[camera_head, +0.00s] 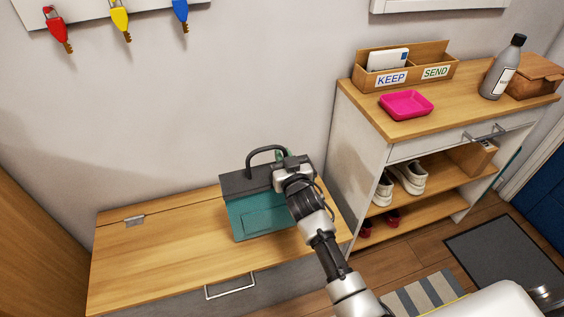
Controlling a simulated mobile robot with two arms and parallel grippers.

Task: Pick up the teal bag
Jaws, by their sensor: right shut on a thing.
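The teal bag (258,215) stands upright on the low wooden bench. It has a dark grey top and a dark looped handle that rises above it. My right gripper (280,164) is at the bag's upper right, by the right side of the handle, and is shut on the bag. The wrist hides the bag's right part and the fingertips, so the exact grip point is hard to see. The bag appears to rest on the bench. My left gripper is not in view.
The wooden bench (150,262) has clear room left of the bag. A shoe cabinet (362,130) stands close on the right, holding a pink tray (406,104), a KEEP/SEND box (437,82) and a grey bottle (502,70). Keys hang on the wall above.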

